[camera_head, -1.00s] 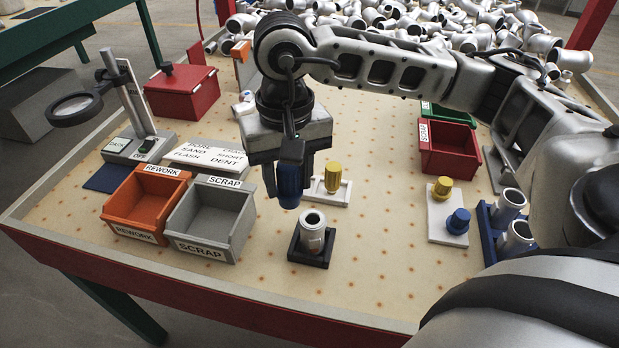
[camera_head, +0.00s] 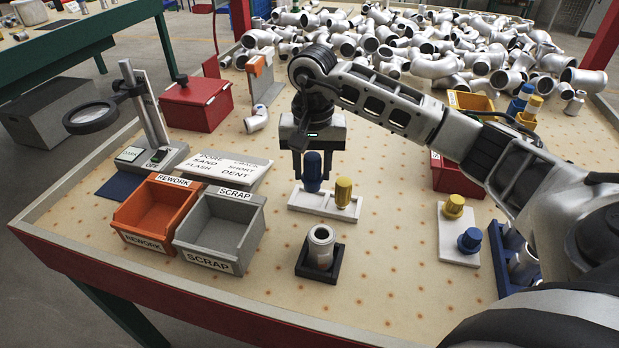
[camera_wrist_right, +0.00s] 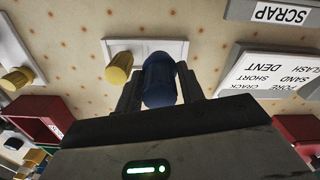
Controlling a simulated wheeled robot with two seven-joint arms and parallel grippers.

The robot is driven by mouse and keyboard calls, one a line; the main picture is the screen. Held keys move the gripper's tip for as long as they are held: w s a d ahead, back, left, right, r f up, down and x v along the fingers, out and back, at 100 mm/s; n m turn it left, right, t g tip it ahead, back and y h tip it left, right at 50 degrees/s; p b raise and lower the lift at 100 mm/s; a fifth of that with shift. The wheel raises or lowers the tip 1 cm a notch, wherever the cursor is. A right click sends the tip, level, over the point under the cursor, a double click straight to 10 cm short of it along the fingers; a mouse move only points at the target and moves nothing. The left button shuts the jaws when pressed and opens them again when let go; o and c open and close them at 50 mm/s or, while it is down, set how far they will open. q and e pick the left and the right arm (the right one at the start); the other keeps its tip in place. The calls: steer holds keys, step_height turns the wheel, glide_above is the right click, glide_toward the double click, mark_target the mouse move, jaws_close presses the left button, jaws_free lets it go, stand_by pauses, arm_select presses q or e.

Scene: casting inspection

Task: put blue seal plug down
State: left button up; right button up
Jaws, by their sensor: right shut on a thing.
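The blue seal plug (camera_head: 312,171) is held upright between the fingers of my right gripper (camera_head: 311,170), over the left part of a small white holder (camera_head: 322,207). Whether its lower end touches the holder is unclear. In the right wrist view the blue plug (camera_wrist_right: 160,80) sits between the two dark fingers (camera_wrist_right: 160,88), with the white holder (camera_wrist_right: 180,48) behind it. A yellow plug (camera_head: 343,191) stands in the right part of the same holder. My left gripper is in neither current view.
A metal casting (camera_head: 321,246) stands in a black fixture (camera_head: 305,265) in front of the holder. The grey scrap bin (camera_head: 218,233) and orange rework bin (camera_head: 152,213) are to the left. A second white holder (camera_head: 460,250) with a yellow and a blue plug is at right.

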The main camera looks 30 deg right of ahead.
steer(key=shift+w+d+f, duration=0.2)
steer(key=shift+w+f, duration=0.55)
steer(key=shift+f, duration=0.15)
steer(key=shift+w+f, duration=0.1)
steer(key=shift+f, duration=1.7)
steer(key=o, duration=1.2)
steer(key=shift+c, duration=0.2)
steer(key=shift+r+p, duration=0.35)
steer(key=shift+p, duration=0.15)
step_height(320, 180, up, 12)
steer(key=shift+f+b, duration=0.15)
steer(key=shift+b, duration=0.45)
